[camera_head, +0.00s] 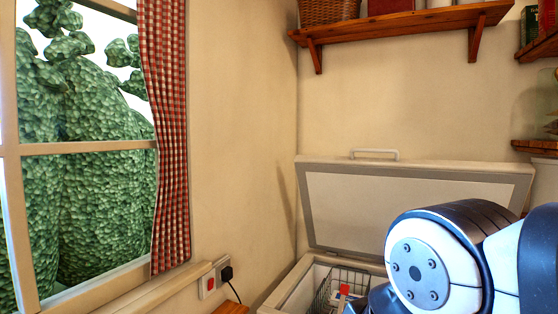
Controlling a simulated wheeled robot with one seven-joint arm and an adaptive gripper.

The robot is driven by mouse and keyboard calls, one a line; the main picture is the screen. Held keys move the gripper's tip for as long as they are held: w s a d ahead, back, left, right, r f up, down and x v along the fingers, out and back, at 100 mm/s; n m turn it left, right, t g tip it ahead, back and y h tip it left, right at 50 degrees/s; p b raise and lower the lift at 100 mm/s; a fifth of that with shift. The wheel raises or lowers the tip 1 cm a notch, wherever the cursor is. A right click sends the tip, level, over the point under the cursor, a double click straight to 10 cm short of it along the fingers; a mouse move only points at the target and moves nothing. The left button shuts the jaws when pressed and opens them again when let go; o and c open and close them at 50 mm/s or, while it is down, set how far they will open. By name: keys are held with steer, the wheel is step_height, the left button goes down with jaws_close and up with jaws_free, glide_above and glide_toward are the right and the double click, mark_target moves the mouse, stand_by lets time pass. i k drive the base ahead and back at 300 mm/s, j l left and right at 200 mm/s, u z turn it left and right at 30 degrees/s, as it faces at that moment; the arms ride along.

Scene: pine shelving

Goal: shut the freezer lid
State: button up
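The chest freezer (285,297) stands in the corner at the lower middle, cut off by the bottom of the picture. Its lid (345,210) is up, leaning back near the rear wall with its pale inner panel facing me. A white handle (374,153) shows on the lid's top edge. Inside the freezer is a wire basket (327,292) with something red and white near it. My arm covers the right part of the lid and the opening. My gripper's fingers are not seen.
A wooden shelf (400,24) with a wicker basket (330,10) hangs above the lid. More shelving (537,146) is at the right. A window with a checked curtain (168,140) is at the left. A wall socket (215,279) with a plug is left of the freezer.

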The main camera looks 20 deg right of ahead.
mark_target(350, 205)
steer(key=j+z, duration=0.1)
steer(key=z, duration=1.05)
